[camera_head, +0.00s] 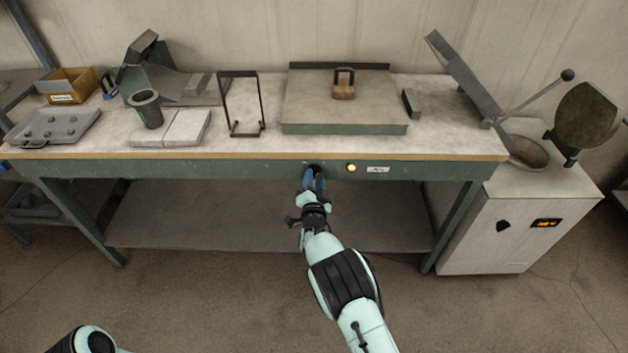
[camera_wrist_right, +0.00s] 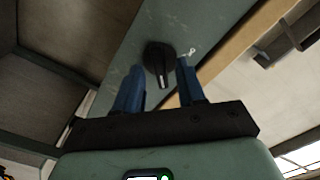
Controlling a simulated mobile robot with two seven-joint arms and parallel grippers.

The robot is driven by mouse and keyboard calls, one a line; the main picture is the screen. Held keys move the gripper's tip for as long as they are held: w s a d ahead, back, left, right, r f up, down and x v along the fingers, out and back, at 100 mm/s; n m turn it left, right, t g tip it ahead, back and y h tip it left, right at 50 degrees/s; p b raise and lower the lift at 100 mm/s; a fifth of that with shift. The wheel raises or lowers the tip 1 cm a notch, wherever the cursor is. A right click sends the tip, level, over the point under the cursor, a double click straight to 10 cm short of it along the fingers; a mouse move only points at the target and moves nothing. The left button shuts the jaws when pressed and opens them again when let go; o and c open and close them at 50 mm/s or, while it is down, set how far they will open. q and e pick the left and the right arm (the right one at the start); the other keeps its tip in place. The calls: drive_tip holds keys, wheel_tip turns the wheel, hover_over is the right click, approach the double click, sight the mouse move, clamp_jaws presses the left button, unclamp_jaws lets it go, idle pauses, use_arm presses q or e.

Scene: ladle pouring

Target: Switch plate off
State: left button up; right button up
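A black rotary knob (camera_wrist_right: 159,62) sits on the green front panel of the bench; its top also shows in the head view (camera_head: 314,169). A lit yellow lamp (camera_head: 351,168) is just right of it. The plate (camera_head: 345,128) is a flat slab with a green front edge on the bench top above, with a handled block on it. My right gripper (camera_head: 314,183) is at the knob; in the wrist view its blue fingers (camera_wrist_right: 157,88) are apart, with the knob between or just beyond their tips. Contact cannot be told. My left gripper is out of view.
The bench (camera_head: 240,169) has a wooden front edge and a lower shelf. A grey furnace (camera_head: 520,225) with a lit display stands at the right. A dark cup (camera_head: 147,108), a wire stand (camera_head: 240,104) and a mould tray (camera_head: 53,127) stand left of the plate.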

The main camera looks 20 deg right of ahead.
drive_tip(key=shift+w+d, duration=0.1)
drive_tip(key=shift+w, duration=0.25)
drive_tip(key=shift+c, duration=0.3)
clamp_jaws()
drive_tip(key=shift+n, duration=0.4)
drive_tip(key=shift+n+b, duration=0.75)
drive_tip(key=shift+n, duration=7.85)
